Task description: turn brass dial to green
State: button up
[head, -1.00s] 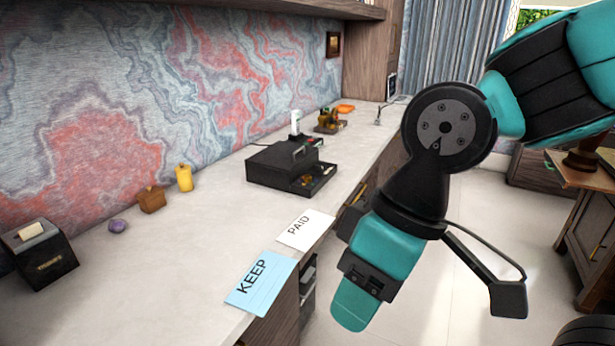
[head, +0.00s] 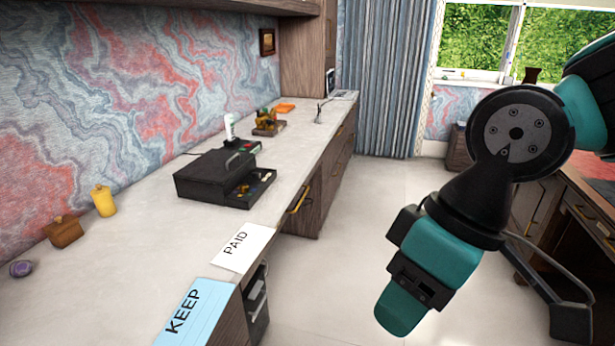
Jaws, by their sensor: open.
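I cannot make out a brass dial for certain. A black box (head: 215,180) stands on the desk, with an open drawer at its right holding small coloured pieces. A small green-and-red part (head: 246,147) sits at the box's back right, too small to read as a dial. My gripper (head: 408,295) hangs at the right, over the floor and well apart from the desk and the box. It is open, with nothing seen in it; its fingertips are not clearly told apart from this side.
A yellow jar (head: 104,201), a brown pot (head: 64,232) and a purple stone (head: 21,269) stand left. Open floor (head: 330,290) lies between desk and arm.

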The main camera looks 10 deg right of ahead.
aim_at(244, 188)
jog(key=z, duration=0.5)
jog(key=i, duration=1.6)
jog(key=u, duration=1.9)
